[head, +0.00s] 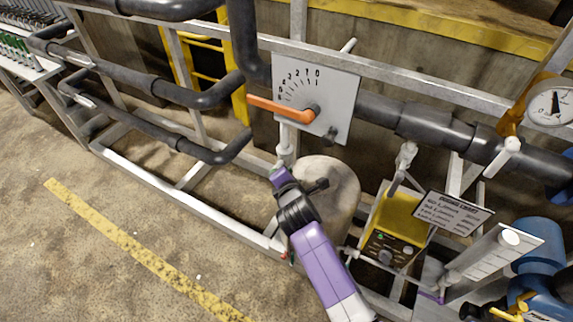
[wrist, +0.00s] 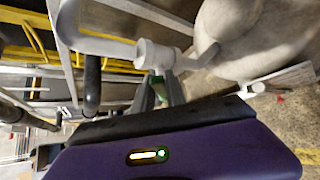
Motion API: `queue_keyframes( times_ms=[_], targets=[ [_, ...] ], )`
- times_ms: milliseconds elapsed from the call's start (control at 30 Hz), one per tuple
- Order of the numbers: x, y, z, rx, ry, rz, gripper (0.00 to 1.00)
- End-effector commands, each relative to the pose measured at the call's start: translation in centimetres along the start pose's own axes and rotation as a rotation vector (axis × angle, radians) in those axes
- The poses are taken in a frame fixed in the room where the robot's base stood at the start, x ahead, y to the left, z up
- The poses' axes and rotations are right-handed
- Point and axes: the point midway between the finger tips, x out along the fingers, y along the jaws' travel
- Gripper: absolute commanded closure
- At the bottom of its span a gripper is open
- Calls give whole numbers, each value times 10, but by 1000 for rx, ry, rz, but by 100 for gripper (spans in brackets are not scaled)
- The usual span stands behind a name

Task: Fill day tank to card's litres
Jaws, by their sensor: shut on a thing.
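My gripper (head: 281,178) is at the foot of a pale vertical pipe with a valve (head: 285,152), beside the beige rounded tank (head: 335,180). In the wrist view, the pale valve body (wrist: 152,54) is just beyond my fingers (wrist: 160,92). The fingers are shut on a small green part, seemingly the valve's handle, mostly hidden between them. A white card (head: 453,212) lists several lines in litres, too small to read surely.
A yellow control box (head: 392,228) with a green light stands right of the tank. A round gauge (head: 551,102) is at upper right, above a blue pump (head: 538,265). Dark pipes (head: 160,90) and a pale frame cross the back. The floor at left is clear.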

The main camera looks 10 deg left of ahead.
Motion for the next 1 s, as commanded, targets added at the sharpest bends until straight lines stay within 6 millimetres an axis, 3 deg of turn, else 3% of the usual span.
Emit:
queue_keyframes(
  times_ms=[300,833,867,900,967,1000],
  targets=[
    [0,7,0,-90,0,-91,100],
    [1,7,-2,-106,1,-107,100],
    [1,7,-2,-106,1,-107,82],
    [1,7,-2,-106,1,-107,74],
    [1,7,-2,-106,1,-107,62],
    [1,7,-1,-106,1,-106,62]
  ],
)
